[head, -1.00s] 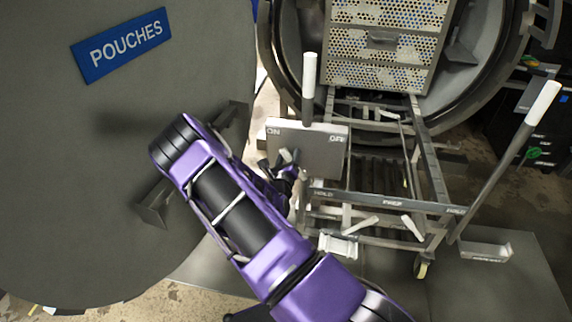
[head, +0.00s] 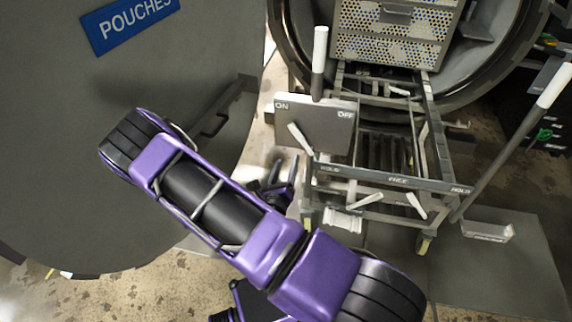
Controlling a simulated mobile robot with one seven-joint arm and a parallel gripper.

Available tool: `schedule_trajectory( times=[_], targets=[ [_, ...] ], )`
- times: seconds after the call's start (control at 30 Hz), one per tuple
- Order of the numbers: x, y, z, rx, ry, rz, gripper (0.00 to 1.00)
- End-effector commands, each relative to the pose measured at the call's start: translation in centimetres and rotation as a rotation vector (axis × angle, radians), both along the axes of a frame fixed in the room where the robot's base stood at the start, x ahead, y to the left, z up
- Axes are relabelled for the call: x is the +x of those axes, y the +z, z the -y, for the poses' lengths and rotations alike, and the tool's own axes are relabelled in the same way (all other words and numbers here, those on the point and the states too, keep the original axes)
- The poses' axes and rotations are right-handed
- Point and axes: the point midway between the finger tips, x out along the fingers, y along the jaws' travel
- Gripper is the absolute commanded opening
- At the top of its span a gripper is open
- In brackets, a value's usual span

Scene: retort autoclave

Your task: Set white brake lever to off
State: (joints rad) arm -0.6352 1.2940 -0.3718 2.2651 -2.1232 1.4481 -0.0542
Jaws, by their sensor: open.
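A grey plate (head: 300,115) marked ON at its left and OFF at its right stands at the front of the rack frame. A short white lever (head: 300,138) sits in front of its lower edge, tilted up and left, towards the ON side. A taller lever with a white grip (head: 320,50) rises at the plate's top edge, nearly upright, between the two words. My gripper (head: 281,174) is open, dark and small, below and left of the short lever and apart from it. My purple arm hides part of the gripper's base.
Below, a bar (head: 397,180) marked HOLD, FREE, HOLD has white levers (head: 364,199) (head: 416,205) under it. A long white-gripped lever (head: 553,87) leans at right. A large round grey door (head: 70,150) with a POUCHES sign (head: 130,22) fills the left.

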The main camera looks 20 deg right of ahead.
Motion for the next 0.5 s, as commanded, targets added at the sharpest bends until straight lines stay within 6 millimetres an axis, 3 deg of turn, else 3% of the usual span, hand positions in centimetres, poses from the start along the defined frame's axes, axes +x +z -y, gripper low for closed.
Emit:
schedule_trajectory(
  times=[0.2, 0.37, 0.5],
  targets=[
    [0.0, 0.0, 0.0, 0.000, 0.000, 0.000, 0.60],
    [0.4, -0.3, -0.2, 0.045, -0.006, 0.044, 0.31],
    [1.8, -1.1, -0.9, 0.236, -0.032, 0.235, 0.06]
  ],
)
